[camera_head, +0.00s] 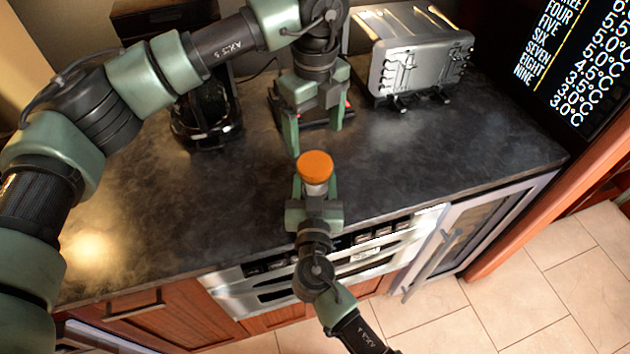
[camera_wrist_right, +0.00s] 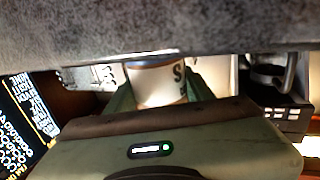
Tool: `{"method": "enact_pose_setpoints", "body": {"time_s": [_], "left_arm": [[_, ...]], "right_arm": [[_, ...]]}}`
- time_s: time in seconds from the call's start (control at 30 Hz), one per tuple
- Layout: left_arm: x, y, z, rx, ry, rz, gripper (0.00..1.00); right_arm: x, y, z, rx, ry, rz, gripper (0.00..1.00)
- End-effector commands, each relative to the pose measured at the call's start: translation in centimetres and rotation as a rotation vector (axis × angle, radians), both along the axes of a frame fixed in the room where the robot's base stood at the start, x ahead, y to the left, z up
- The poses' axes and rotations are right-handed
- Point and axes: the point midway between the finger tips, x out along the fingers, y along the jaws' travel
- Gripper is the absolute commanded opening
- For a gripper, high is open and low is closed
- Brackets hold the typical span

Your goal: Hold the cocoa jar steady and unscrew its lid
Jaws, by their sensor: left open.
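The cocoa jar (camera_head: 316,188) is pale with an orange lid (camera_head: 315,167), and it is upright near the counter's front edge. The right wrist view shows its white side with dark lettering (camera_wrist_right: 157,84). My right gripper (camera_head: 315,187) comes from the front, with its fingers on both sides of the jar, and looks shut on its body below the lid. My left gripper (camera_head: 313,130) points down, open and empty, above and just behind the lid, apart from it. The lid sits on the jar. The jar's base is hidden in the head view.
A silver toaster (camera_head: 418,55) stands at the back right. A dark coffee maker (camera_head: 205,115) stands at the back left, beside my left arm. The dark counter (camera_head: 450,150) is clear to the right of the jar. Steel appliance fronts (camera_head: 375,250) lie below the counter's edge.

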Motion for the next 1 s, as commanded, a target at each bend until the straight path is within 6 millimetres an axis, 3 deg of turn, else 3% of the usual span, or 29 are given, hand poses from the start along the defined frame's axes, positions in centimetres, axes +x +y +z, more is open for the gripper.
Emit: {"method": "enact_pose_setpoints", "body": {"time_s": [0.03,0.17,0.37,0.53,1.0], "left_arm": [[0.0,0.0,0.0,0.0,0.0,0.0,0.83],[0.0,0.0,-0.01,0.0,0.0,0.0,0.83],[0.0,0.0,0.0,0.0,0.0,-0.018,0.83],[0.0,0.0,0.0,0.0,0.0,-0.195,0.83],[-0.01,0.01,0.0,-0.001,0.0,-1.279,0.83]], "right_arm": [[0.0,0.0,0.01,0.0,0.0,0.0,0.36],[-0.01,-0.01,0.0,0.0,0.0,0.0,0.0],[-0.01,-0.01,0.01,0.0,0.0,0.0,0.0],[-0.01,-0.01,0.04,0.0,-0.001,0.0,0.0],[0.0,0.0,0.06,0.0,-0.001,0.0,0.0]]}}
